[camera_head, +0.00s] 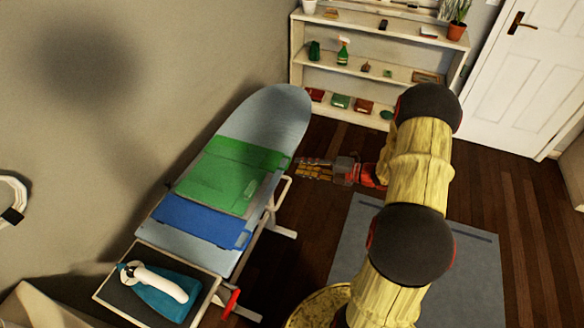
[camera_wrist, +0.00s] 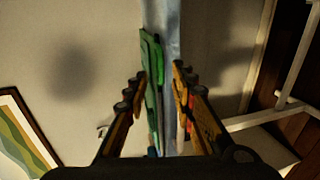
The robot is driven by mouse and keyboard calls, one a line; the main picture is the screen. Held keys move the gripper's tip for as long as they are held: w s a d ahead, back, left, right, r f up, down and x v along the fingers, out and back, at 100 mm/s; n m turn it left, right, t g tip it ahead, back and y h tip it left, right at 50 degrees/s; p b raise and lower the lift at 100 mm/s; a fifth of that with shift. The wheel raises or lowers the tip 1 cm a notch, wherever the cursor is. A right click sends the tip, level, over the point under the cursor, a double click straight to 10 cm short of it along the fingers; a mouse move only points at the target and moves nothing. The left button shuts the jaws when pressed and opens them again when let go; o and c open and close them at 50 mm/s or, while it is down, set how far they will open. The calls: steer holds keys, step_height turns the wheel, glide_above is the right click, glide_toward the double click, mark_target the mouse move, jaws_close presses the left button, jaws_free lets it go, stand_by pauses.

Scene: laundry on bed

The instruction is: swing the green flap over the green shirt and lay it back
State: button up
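The green shirt (camera_head: 210,184) lies flat across the middle of the ironing board. A brighter green band, which looks like the flap (camera_head: 247,152), lies along its far end and reaches the board's right edge. My gripper (camera_head: 300,168) is just right of that edge, level with the green cloth, pointing left. In the wrist view my gripper (camera_wrist: 157,80) has its fingers apart. The green cloth (camera_wrist: 152,62) appears edge-on in the gap between them, beyond the tips. I see no cloth clearly gripped, and cannot tell the exact distance to it.
The ironing board (camera_head: 278,108) also carries a blue garment (camera_head: 203,220) nearer me. A white iron (camera_head: 160,283) rests on teal cloth on the board's near tray (camera_head: 125,270). A shelf (camera_head: 365,70) stands behind. Floor right of the board is open, with a grey-blue rug (camera_head: 470,270).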

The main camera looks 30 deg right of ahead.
steer(key=b+x, duration=0.1)
steer(key=x, duration=0.2)
steer(key=shift+w+a, duration=0.25)
steer(key=shift+w, duration=0.05)
steer(key=shift+c, duration=0.4)
jaws_close()
stand_by(0.4)
